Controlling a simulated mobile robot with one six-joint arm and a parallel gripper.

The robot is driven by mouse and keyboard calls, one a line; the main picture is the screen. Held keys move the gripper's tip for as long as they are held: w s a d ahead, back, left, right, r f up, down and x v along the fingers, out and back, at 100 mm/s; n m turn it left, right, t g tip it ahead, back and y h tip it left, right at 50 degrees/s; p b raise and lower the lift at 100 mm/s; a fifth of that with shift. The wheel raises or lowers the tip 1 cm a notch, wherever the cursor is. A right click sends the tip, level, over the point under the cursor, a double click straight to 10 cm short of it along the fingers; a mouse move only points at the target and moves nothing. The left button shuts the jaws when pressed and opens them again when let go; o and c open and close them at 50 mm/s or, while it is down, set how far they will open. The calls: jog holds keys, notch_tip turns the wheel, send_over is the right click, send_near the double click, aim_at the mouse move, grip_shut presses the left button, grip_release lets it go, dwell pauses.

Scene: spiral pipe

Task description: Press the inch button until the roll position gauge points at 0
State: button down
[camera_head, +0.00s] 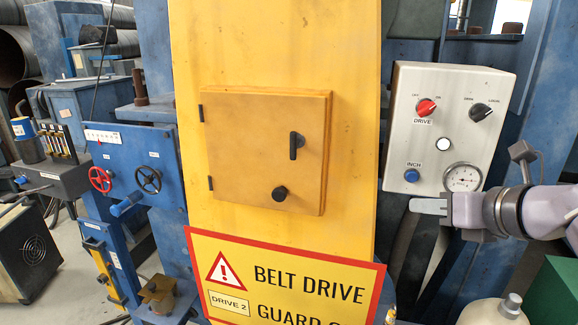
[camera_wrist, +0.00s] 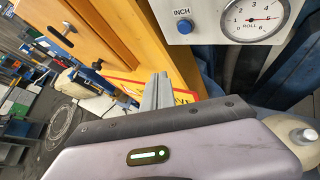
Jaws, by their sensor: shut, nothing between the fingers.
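The blue INCH button (camera_head: 411,175) is at the lower left of the white control box (camera_head: 450,85). It also shows at the top of the wrist view (camera_wrist: 184,26). The round roll gauge (camera_head: 463,178) sits to its right on the box. In the wrist view its dial (camera_wrist: 252,18) has a needle pointing right, seemingly near 5; the exact reading is hard to tell. My gripper (camera_head: 416,206) is shut and empty, its fingertips just below the button in the head view. In the wrist view the shut fingers (camera_wrist: 158,90) appear below and left of the button, apart from it.
The box also carries a red DRIVE knob (camera_head: 426,107), a black selector knob (camera_head: 481,112) and a white round lamp (camera_head: 443,144). A yellow guard with a small door (camera_head: 250,150) and a BELT DRIVE sign (camera_head: 285,280) stands to the left. A pale bottle (camera_head: 490,312) stands below.

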jog(key=shift+w+d+p, duration=0.25)
jog(key=shift+w+d, duration=0.2)
jog(key=shift+w, duration=0.8)
jog(key=shift+w+d+p, duration=0.2)
jog(key=shift+w+d, duration=0.25)
jog(key=shift+w, duration=0.75)
jog(key=shift+w+d+p, duration=0.25)
jog(key=shift+w+d, duration=0.2)
jog(key=shift+w, duration=0.8)
jog(key=shift+w+d, duration=0.15)
jog(key=shift+w, duration=0.25)
jog(key=shift+w+d+p, duration=0.1)
jog(key=shift+w+p, duration=0.2)
jog(key=shift+p, duration=0.05)
jog(key=shift+s, duration=0.1)
jog(key=shift+s+a, duration=0.3)
jog(key=shift+s, duration=0.35)
jog(key=shift+s+a+b, duration=0.2)
jog(key=shift+s+a, duration=0.1)
jog(key=shift+s, duration=0.5)
jog(key=shift+s+a+b, duration=0.15)
jog(key=shift+s+a, duration=0.1)
jog(key=shift+s, duration=0.5)
jog(key=shift+s+a+b, duration=0.2)
jog(key=shift+s+a, duration=0.1)
jog(key=shift+s, duration=0.5)
dwell(0.5)
